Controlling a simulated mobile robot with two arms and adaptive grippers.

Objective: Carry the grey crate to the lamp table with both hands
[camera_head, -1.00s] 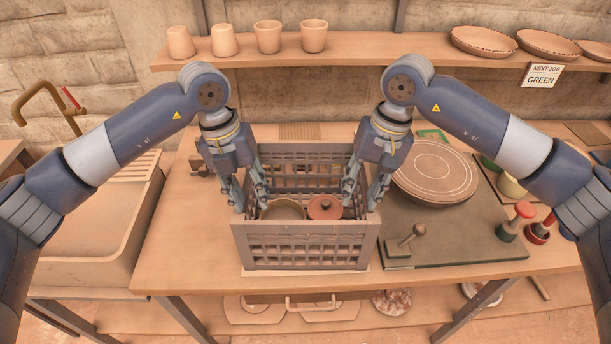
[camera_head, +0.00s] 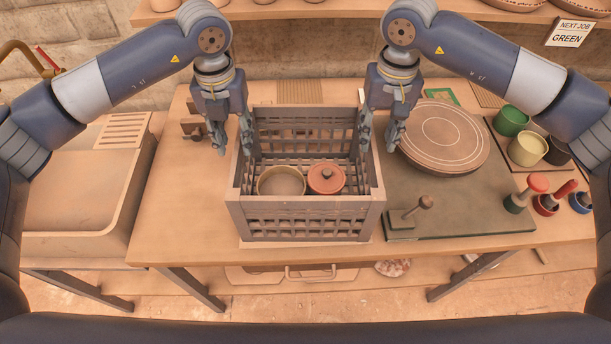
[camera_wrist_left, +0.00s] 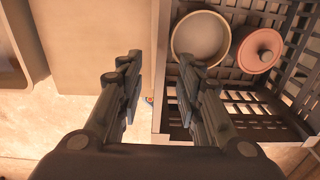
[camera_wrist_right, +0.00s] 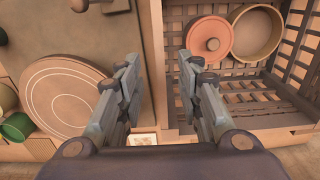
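The grey crate (camera_head: 305,202) stands upright on the workbench in the head view. Inside it are an olive round pot (camera_head: 282,183) and a red lidded pot (camera_head: 327,179). My left gripper (camera_head: 232,143) is open at the crate's left wall, and the wall's rim shows between its fingers in the left wrist view (camera_wrist_left: 161,70). My right gripper (camera_head: 378,143) is open at the right wall, whose rim shows between its fingers in the right wrist view (camera_wrist_right: 158,65). Neither gripper visibly pinches a wall. I cannot make out a lamp table.
The workbench (camera_head: 185,225) has bare wood left of the crate. A sink (camera_head: 80,195) is further left. Close on the right are a dark board (camera_head: 455,205), a round disc (camera_head: 443,138), a stamp (camera_head: 412,212) and several pots. A shelf (camera_head: 330,10) runs behind.

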